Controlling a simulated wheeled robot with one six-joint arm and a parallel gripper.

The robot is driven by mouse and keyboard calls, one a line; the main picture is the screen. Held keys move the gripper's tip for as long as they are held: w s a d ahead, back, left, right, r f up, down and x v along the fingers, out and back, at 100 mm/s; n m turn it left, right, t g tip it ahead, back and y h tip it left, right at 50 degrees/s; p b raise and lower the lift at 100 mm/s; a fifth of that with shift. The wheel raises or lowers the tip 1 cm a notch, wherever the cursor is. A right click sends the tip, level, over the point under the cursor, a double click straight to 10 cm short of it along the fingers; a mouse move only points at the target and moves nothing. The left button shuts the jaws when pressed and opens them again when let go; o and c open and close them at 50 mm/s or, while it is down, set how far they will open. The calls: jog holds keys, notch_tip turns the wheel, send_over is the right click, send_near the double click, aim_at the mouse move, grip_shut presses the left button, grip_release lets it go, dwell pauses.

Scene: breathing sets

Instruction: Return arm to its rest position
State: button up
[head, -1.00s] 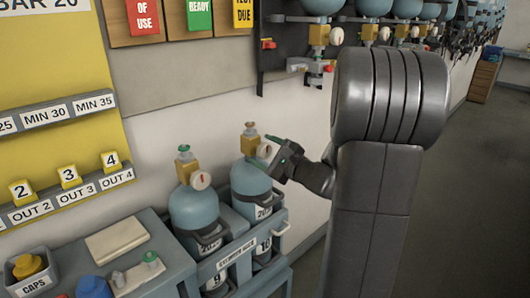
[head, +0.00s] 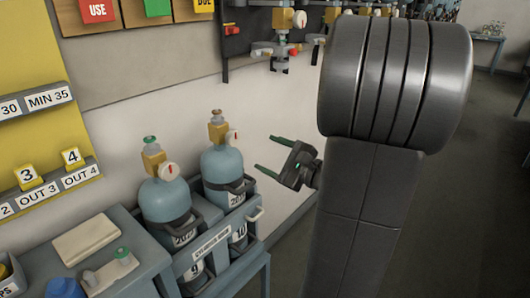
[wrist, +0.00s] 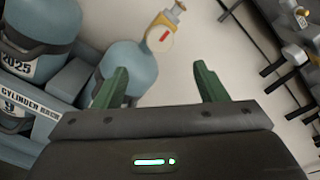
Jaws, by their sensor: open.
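My gripper (head: 268,156) is open and empty in the head view, with its two green fingers apart. It hangs in the air to the right of the right-hand blue cylinder (head: 222,165). In the wrist view, my gripper (wrist: 162,85) points towards that cylinder (wrist: 133,62), whose brass valve and white gauge (wrist: 160,36) show beyond the fingers. A clear gap separates the fingers from the cylinder in the head view. My large dark arm link covers the right middle of the head view.
A second blue cylinder (head: 164,200) with a green knob stands in the same rack (head: 222,228). A grey bench (head: 145,255) is at lower left. Wall-hung breathing sets and valves (head: 277,48) are at the back. Open floor (head: 478,180) lies to the right.

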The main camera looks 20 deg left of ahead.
aim_at(236, 139)
dwell(0.3)
jog(key=x, duration=1.4)
jog(key=shift+s+d, duration=0.1)
jog(key=shift+d, duration=0.1)
